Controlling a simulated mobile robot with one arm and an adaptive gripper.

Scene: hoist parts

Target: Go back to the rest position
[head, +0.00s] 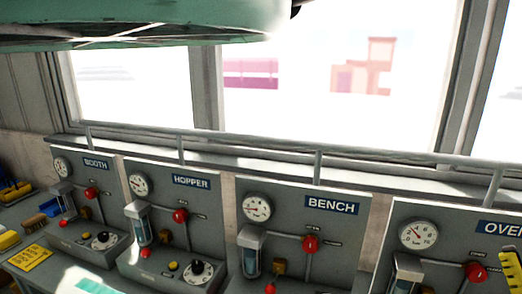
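My gripper is not in view in the head view. A row of grey control panels stands below the windows. They are labelled BOOTH (95,163), HOPPER (190,182) and BENCH (332,205). A further panel at the right edge has a cut-off label that starts with OVE (503,229). Each panel has a round white gauge, a clear cylinder and a red knob. The lower parts of the right-hand panels are cut off by the frame.
A grey rail (250,151) runs along the window sill above the panels. Yellow and blue items (14,190) and a yellow card (31,257) lie at the left. A yellow ruler-like strip (511,270) shows at the right edge. The upper left is blocked close up.

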